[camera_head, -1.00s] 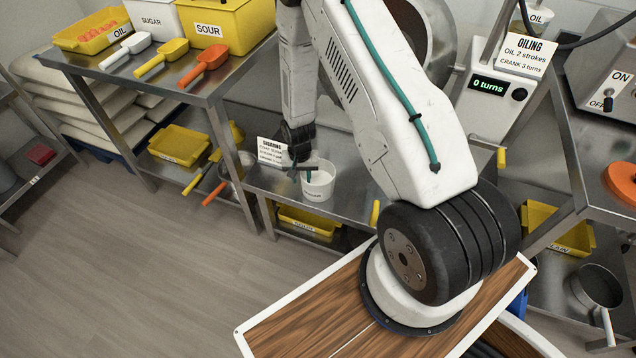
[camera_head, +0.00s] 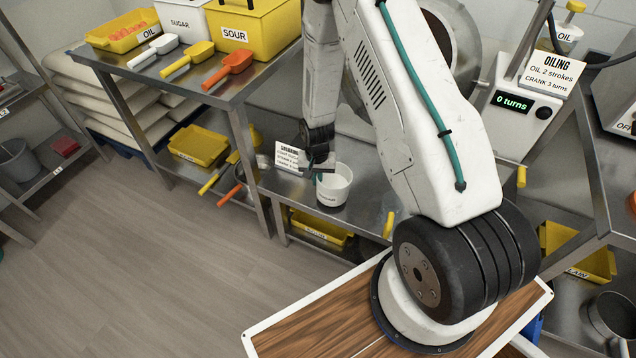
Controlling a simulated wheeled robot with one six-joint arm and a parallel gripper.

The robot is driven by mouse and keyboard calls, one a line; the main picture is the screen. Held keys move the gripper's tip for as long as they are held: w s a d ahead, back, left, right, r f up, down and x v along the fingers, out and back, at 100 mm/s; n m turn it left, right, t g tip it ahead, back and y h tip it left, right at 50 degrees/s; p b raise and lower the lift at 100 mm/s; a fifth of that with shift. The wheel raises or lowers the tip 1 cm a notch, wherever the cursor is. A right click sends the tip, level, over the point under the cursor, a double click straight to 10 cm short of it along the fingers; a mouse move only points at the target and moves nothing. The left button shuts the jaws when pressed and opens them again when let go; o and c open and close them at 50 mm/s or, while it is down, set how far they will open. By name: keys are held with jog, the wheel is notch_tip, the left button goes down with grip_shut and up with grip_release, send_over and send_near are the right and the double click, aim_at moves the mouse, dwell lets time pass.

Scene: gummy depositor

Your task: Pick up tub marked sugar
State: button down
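A small white tub (camera_head: 333,186) stands upright on the lower steel shelf near the middle of the picture. The print on its front is too small to read for certain. My gripper (camera_head: 319,174) reaches down at the tub's left rim. The fingers are small and dark, so I cannot tell whether they are open or shut on the rim. A larger white box marked SUGAR (camera_head: 182,22) stands on the upper table at the upper left, far from my gripper.
A sign card (camera_head: 289,158) stands just left of the tub. A yellow SOUR bin (camera_head: 250,30) and several scoops stand on the upper table (camera_head: 205,88). The machine with the turns display (camera_head: 511,102) is at the right. The floor (camera_head: 150,255) at left is clear.

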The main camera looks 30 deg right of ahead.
jog(key=s+a+r, duration=0.1)
jog(key=s+a, duration=0.1)
jog(key=s, duration=0.5)
jog(key=s+a+r, duration=0.1)
jog(key=s+a, duration=0.1)
jog(key=s, duration=0.6)
jog(key=shift+s+r, duration=0.2)
jog(key=shift+w, duration=0.1)
